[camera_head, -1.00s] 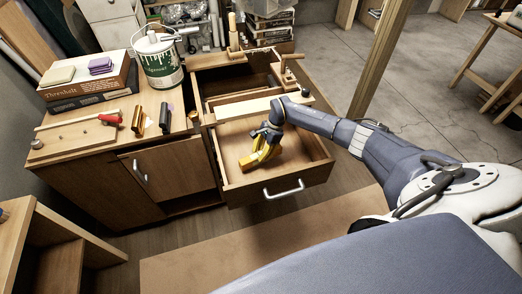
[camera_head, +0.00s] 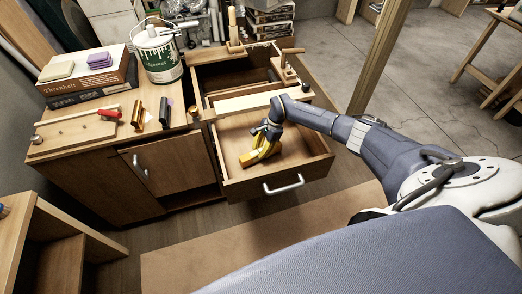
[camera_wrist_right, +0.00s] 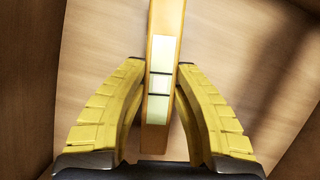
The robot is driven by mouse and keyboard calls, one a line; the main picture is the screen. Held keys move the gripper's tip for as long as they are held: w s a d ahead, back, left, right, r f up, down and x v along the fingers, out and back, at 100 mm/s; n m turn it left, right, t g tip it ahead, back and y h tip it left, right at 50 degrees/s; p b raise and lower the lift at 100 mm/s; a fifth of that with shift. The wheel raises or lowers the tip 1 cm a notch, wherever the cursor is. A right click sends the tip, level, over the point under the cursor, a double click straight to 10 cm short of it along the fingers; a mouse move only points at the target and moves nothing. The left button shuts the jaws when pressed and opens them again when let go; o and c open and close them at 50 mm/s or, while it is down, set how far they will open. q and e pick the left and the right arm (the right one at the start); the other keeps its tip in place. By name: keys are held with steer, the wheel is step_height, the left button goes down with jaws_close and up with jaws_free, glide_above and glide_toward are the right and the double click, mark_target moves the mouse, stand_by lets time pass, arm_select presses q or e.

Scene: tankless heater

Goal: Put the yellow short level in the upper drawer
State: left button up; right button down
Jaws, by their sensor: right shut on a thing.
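The upper drawer (camera_head: 300,172) of the wooden cabinet is pulled open. My right gripper (camera_head: 262,150), with yellow fingers, is inside the drawer and points down. In the right wrist view my right gripper (camera_wrist_right: 158,100) is shut on the yellow short level (camera_wrist_right: 160,50), with a finger on each side of it. The level is a narrow orange-yellow bar with pale vial windows, over the wooden drawer floor. In the head view the level (camera_head: 247,159) is low at the drawer floor, partly hidden by the fingers; I cannot tell if it touches. My left gripper is not in view.
The drawer's silver handle (camera_head: 283,186) faces front. On the cabinet top are a paint can (camera_head: 158,55), a book box (camera_head: 88,85), a red-handled tool (camera_head: 108,114) and small cylinders. A wooden vise-like piece (camera_head: 287,72) stands behind the drawer. Much of the drawer floor is bare.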

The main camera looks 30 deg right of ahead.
steer(key=shift+f, duration=0.4)
steer(key=c, duration=1.1)
jaws_free()
steer(key=shift+o, duration=0.2)
steer(key=v, duration=1.2)
